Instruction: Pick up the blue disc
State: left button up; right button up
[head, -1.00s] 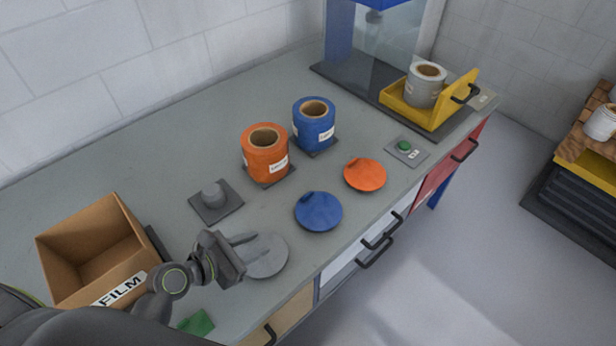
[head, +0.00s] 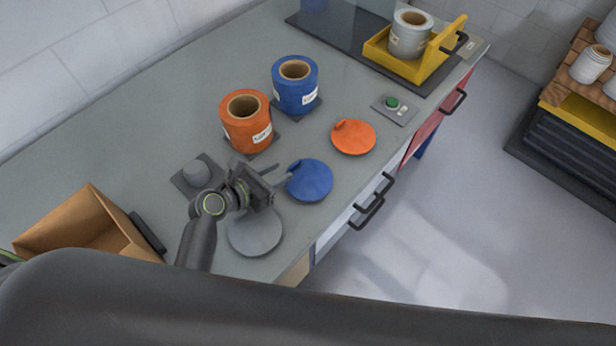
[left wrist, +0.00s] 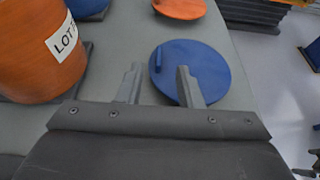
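The blue disc (head: 310,180) lies flat on the grey worktop, with a small raised tab on its left side. My left gripper (head: 284,175) is at the disc's left edge in the head view. In the left wrist view the blue disc (left wrist: 192,68) is just ahead, and the gripper's two fingers (left wrist: 158,85) are apart with nothing held between them. The right finger overlaps the disc in the picture; the left finger is to the left of it. I cannot tell whether either touches it. My right gripper is not in view.
A grey disc (head: 256,232) lies below my left gripper. An orange disc (head: 354,137) lies beyond the blue one. Orange (head: 246,121) and blue (head: 295,85) film rolls stand behind. A cardboard box (head: 82,226) is at the left. The worktop's front edge is close to the discs.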

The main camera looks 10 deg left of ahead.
aim_at(295, 164)
pick_arm(q)
jog(key=shift+x, duration=2.95)
jog(key=shift+a+r, duration=0.1)
grip_shut()
